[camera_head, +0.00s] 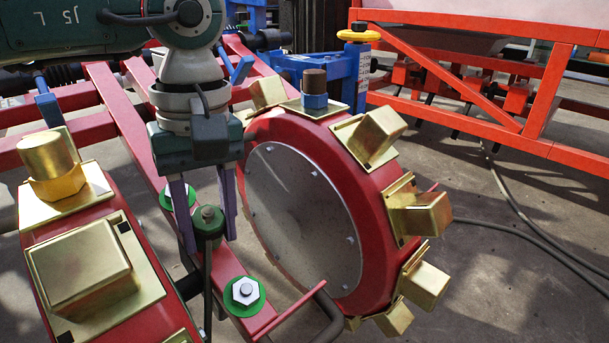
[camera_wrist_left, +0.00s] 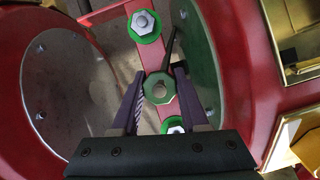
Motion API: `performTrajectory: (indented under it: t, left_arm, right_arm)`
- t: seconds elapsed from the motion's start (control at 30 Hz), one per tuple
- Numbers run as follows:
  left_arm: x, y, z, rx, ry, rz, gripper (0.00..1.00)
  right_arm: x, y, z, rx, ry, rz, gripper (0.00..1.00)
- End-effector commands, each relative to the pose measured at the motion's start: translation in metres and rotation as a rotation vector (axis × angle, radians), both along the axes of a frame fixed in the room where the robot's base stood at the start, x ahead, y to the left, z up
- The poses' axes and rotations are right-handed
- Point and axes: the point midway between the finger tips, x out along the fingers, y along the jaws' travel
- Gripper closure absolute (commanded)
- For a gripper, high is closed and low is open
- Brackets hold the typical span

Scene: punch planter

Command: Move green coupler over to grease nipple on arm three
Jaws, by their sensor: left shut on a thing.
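My left gripper (camera_head: 205,228) points down, its two purple fingers shut on the green coupler (camera_head: 208,222). A dark hose hangs from the coupler. In the left wrist view the coupler (camera_wrist_left: 159,88) is an octagonal green piece with a central hole, between the fingertips (camera_wrist_left: 158,92). It is held above a red bar (camera_head: 220,270) between two punch wheels. The bar carries a silver hex fitting on a green disc (camera_head: 245,291), in front and to the right of the coupler. Another green disc (camera_head: 178,195) is partly hidden behind the fingers. No label shows which is arm three.
The right punch wheel (camera_head: 375,200) has brass punches around its rim, close beside the gripper. The left wheel (camera_head: 75,250) also carries brass blocks. A red frame (camera_head: 480,90) and a blue bracket (camera_head: 330,75) stand behind. Concrete floor (camera_head: 510,260) is open at right, with hoses.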

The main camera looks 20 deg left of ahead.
Motion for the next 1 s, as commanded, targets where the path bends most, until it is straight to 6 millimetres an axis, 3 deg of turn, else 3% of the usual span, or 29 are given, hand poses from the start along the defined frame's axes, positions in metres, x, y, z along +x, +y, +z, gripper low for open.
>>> performTrajectory:
  t: [0.03, 0.33, 0.67, 0.87, 1.0]
  left_arm:
    - [0.0, 0.0, 0.0, 0.0, 0.0, 0.0, 0.54]
    - [0.0, 0.0, 0.0, 0.0, 0.0, 0.0, 0.21]
    - [0.0, 0.0, 0.005, 0.0, 0.0, 0.0, 0.21]
    - [0.002, 0.0, 0.032, 0.001, -0.001, 0.0, 0.21]
    - [0.004, -0.001, 0.062, 0.0, -0.002, 0.0, 0.21]
  right_arm:
    - [0.0, 0.0, 0.0, 0.0, 0.0, 0.0, 0.0]
    - [0.0, 0.0, 0.0, 0.0, 0.0, 0.0, 0.0]
    - [0.0, 0.0, 0.004, 0.0, 0.0, 0.0, 0.0]
    - [0.0, 0.0, 0.024, 0.0, 0.0, 0.0, 0.0]
    - [0.0, 0.0, 0.045, 0.0, 0.0, 0.001, 0.0]
